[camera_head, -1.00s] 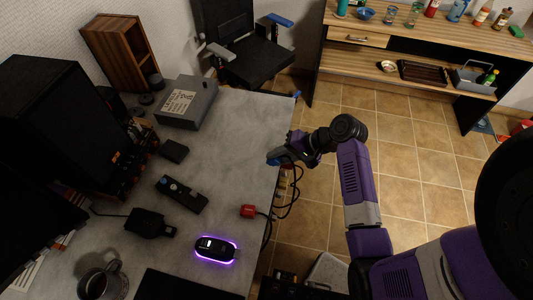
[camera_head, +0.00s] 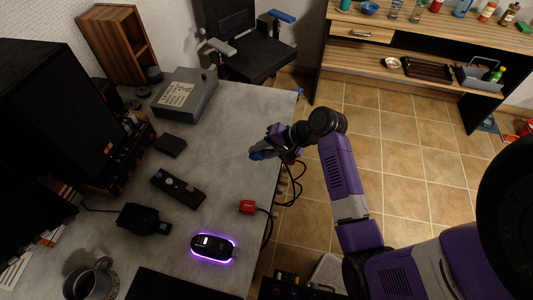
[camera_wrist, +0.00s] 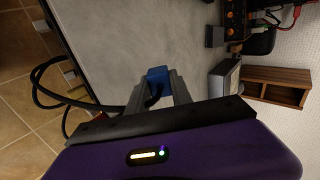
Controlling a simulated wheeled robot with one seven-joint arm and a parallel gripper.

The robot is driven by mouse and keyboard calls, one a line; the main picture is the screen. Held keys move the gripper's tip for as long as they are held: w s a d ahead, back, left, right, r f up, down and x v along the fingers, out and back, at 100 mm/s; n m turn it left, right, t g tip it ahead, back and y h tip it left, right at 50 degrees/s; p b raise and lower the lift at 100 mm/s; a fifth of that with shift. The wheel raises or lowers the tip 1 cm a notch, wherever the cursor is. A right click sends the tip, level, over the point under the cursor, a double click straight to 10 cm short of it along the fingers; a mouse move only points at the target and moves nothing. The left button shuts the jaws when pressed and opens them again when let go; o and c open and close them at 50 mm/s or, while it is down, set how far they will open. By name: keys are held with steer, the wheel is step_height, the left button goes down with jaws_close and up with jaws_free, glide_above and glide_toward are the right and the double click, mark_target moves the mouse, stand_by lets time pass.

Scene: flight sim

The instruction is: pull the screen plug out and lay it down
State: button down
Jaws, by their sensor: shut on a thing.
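My gripper (camera_head: 264,151) is shut on a blue plug (camera_head: 255,156) above the right edge of the grey desk (camera_head: 225,130). In the wrist view the blue plug (camera_wrist: 157,74) sits between the two finger ends of my gripper (camera_wrist: 158,86), with its black cable running back between the fingers. The plug is clear of any socket that I can see. Whether it touches the desk top, I cannot tell. A black cable (camera_head: 292,186) loops down past the desk edge below my gripper. A red plug (camera_head: 247,207) with a black cable lies at the desk edge.
A black remote-like device (camera_head: 178,188), a small black box (camera_head: 171,145), a purple-lit mouse (camera_head: 213,247), a black adapter (camera_head: 144,219) and a mug (camera_head: 88,280) are on the desk. A grey box (camera_head: 185,94) stands at the back. Bare desk lies left of my gripper.

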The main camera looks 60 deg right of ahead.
steer(key=shift+f+b, duration=0.5)
steer(key=shift+f, duration=1.35)
steer(key=c, duration=1.1)
jaws_free()
steer(key=shift+c, duration=0.2)
steer(key=shift+o, duration=0.4)
steer(key=shift+s+f, duration=0.1)
steer(key=shift+s, duration=0.05)
steer(key=v, duration=0.7)
steer(key=shift+r, duration=0.4)
steer(key=shift+s, duration=0.15)
